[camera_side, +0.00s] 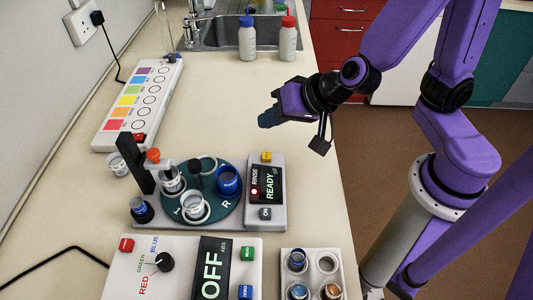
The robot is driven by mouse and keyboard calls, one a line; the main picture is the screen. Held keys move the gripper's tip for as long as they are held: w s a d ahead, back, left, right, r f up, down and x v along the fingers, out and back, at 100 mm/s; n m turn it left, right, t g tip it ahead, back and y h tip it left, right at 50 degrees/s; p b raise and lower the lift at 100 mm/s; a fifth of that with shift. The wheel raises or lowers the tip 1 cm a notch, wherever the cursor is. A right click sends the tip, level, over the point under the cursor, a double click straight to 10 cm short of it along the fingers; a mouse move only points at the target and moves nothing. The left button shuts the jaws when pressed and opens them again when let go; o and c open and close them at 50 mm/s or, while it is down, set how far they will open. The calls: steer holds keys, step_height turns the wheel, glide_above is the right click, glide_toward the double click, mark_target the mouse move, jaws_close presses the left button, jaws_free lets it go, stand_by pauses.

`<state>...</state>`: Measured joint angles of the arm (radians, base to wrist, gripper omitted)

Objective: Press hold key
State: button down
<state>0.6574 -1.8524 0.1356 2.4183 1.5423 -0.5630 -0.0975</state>
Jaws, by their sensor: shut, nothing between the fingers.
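The front box (185,280) has a display reading "OFF" (211,268), a red key (126,245), a green key (247,253), a blue key (245,292) and a black knob (165,262). I cannot read "hold" on any key.
A green turntable (203,217) with cups and a dark post (139,164) stands left of the display. A white cup rack (286,255) is at the front. A colour-strip panel (137,105) lies at the left. Two bottles (247,40) stand by the sink. The middle bench is clear.

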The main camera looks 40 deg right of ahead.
mark_target(271, 156)
steer(key=shift+f, duration=3.35)
steer(key=shift+f, duration=0.15)
steer(key=shift+f, duration=0.25)
steer(key=shift+f, duration=0.4)
stand_by(0.4)
steer(key=shift+r, duration=0.85)
steer(key=shift+r, duration=2.5)
